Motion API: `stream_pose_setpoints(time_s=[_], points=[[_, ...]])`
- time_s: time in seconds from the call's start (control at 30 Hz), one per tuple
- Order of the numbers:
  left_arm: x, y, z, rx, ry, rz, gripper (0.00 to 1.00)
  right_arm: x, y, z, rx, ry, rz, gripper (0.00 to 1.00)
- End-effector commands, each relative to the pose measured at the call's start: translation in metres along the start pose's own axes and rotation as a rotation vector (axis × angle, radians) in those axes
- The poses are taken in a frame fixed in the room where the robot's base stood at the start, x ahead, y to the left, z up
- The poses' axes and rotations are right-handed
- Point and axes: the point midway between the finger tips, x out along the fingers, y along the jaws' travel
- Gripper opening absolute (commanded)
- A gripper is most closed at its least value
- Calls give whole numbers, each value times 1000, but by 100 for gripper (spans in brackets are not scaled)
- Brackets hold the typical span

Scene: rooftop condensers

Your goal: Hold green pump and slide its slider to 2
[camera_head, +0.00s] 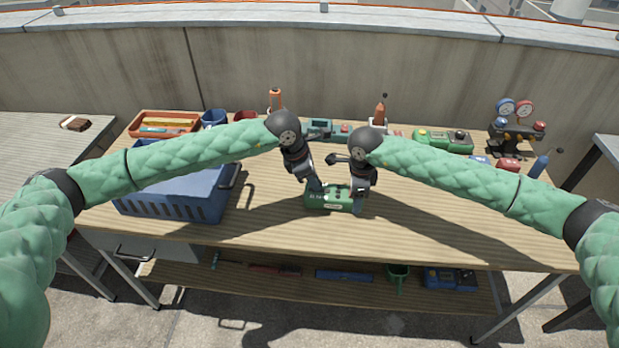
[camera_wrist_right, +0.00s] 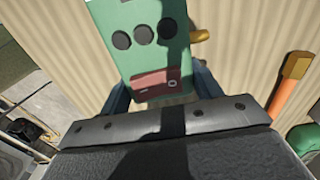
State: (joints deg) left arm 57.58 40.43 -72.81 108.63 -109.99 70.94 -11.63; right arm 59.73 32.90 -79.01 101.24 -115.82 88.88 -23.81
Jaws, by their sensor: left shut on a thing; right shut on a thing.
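The green pump (camera_head: 328,201) sits on the wooden workbench, in front of the middle, with pale markings on its front. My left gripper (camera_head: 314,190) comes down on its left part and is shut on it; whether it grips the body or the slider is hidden. My right gripper (camera_head: 358,205) is shut on the right end of the pump. In the right wrist view the pump (camera_wrist_right: 140,40) stands between the fingers of my right gripper (camera_wrist_right: 162,95). The slider's setting cannot be read.
A blue crate (camera_head: 170,204) stands left on the workbench (camera_head: 270,225). An orange tray (camera_head: 165,120), mugs, an orange bottle (camera_head: 275,98), a green device (camera_head: 440,140) and a gauge set (camera_head: 516,125) line the back and right. The bench front right is clear.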

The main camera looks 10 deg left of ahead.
Motion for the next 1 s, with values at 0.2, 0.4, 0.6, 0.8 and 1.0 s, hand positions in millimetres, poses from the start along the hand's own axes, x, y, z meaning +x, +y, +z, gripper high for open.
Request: stream_pose_setpoints(time_s=[0.2,0.4,0.6,0.8,1.0], points=[[3,-2,8,0,-1,1,0,0,0,1,-2,-1,0,21],[3,-2,8,0,-1,1,36,0,1,1,-3,-1,0,21],[3,-2,8,0,-1,1,48,0,0,1,-2,-1,0,21],[1,-2,8,0,-1,1,48,0,0,0,-1,0,0,21],[-22,-2,8,1,-1,3,48,0,0,0,-1,0,0,21]])
